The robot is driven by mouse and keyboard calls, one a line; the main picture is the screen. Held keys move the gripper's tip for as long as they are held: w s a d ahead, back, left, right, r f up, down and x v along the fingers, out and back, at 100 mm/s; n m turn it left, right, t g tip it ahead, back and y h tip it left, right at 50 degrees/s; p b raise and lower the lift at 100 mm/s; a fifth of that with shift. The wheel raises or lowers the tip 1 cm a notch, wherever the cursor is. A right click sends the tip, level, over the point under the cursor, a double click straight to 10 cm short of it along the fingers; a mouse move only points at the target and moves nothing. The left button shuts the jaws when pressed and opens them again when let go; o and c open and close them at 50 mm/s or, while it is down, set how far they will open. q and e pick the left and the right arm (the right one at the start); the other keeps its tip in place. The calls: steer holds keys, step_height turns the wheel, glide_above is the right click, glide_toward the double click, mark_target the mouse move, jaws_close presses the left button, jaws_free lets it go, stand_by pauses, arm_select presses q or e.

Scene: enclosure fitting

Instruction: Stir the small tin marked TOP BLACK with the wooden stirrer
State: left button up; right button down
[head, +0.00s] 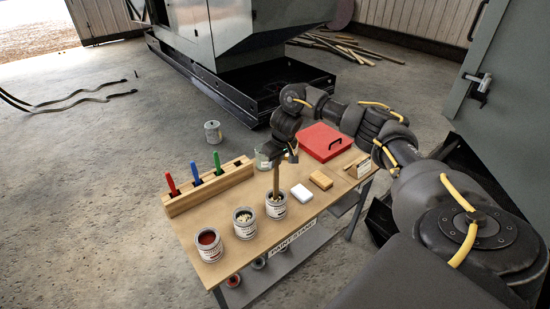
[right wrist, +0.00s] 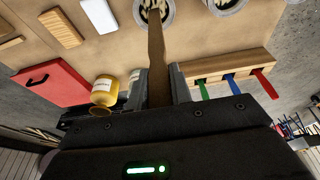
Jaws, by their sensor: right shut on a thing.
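My right gripper (head: 278,156) is shut on the wooden stirrer (head: 276,180), which hangs about upright. The stirrer's lower end is inside the rightmost small tin (head: 276,212) on the bench; its depth there is hidden. In the right wrist view the stirrer (right wrist: 156,55) runs from between the fingers (right wrist: 158,85) to the tin (right wrist: 153,17), whose contents look pale and streaked. To its left stand a middle tin (head: 244,230) with pale, mottled contents and a tin with red contents (head: 209,251). The tin labels are too small to read. My left gripper is not in view.
A wooden rack (head: 210,188) holds red, blue and green tools behind the tins. A yellow jar (right wrist: 105,91) stands near the gripper.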

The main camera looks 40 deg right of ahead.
mark_target(275, 167)
steer(key=shift+f, duration=1.5)
